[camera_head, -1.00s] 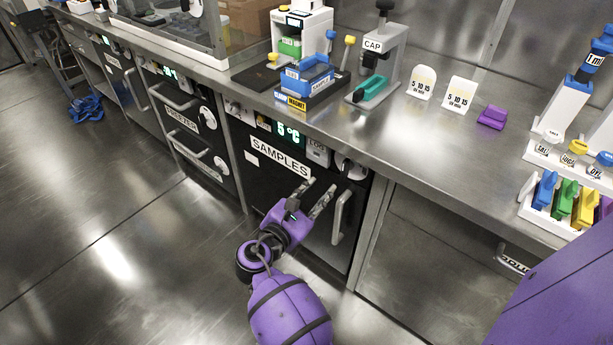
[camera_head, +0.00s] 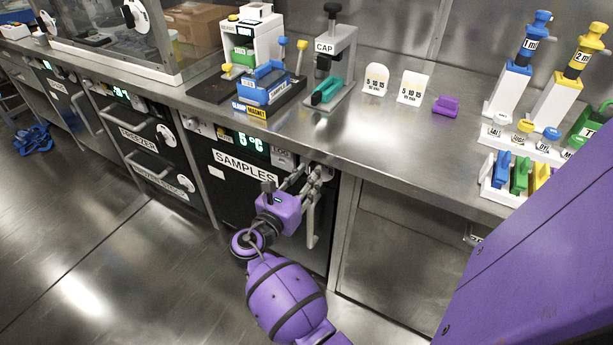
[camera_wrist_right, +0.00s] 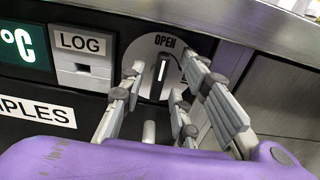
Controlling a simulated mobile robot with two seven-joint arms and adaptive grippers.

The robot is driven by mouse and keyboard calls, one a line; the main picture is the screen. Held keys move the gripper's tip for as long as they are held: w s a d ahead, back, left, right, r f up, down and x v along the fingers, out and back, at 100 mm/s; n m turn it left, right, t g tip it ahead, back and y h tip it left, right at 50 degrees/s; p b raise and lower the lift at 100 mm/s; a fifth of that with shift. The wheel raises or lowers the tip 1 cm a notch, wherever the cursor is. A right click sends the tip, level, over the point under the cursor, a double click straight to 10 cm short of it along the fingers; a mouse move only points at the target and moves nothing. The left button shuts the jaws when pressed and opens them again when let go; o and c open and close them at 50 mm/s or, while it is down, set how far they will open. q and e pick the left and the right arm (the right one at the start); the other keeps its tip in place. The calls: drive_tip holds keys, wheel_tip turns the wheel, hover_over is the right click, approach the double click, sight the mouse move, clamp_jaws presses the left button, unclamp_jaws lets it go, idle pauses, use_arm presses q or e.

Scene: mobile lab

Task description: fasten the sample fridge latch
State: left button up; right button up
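The sample fridge (camera_head: 232,190) is the black front labelled SAMPLES under the bench, with its door looking closed. Its latch is a round white dial (camera_wrist_right: 148,53) with an upright black handle (camera_wrist_right: 158,78), whose white line points up towards the word OPEN. My right gripper (camera_wrist_right: 163,75) is open, with one finger on each side of the latch handle; contact cannot be told. In the head view the right gripper (camera_head: 307,172) is at the fridge's upper right corner and mostly hides the latch. My left gripper is not in view.
The fridge's vertical door handle (camera_head: 311,228) is just below the gripper. A LOG panel (camera_wrist_right: 82,58) is left of the latch. The steel bench edge (camera_head: 400,187) overhangs close above. A freezer (camera_head: 147,145) stands to the left.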

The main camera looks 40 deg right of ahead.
clamp_jaws()
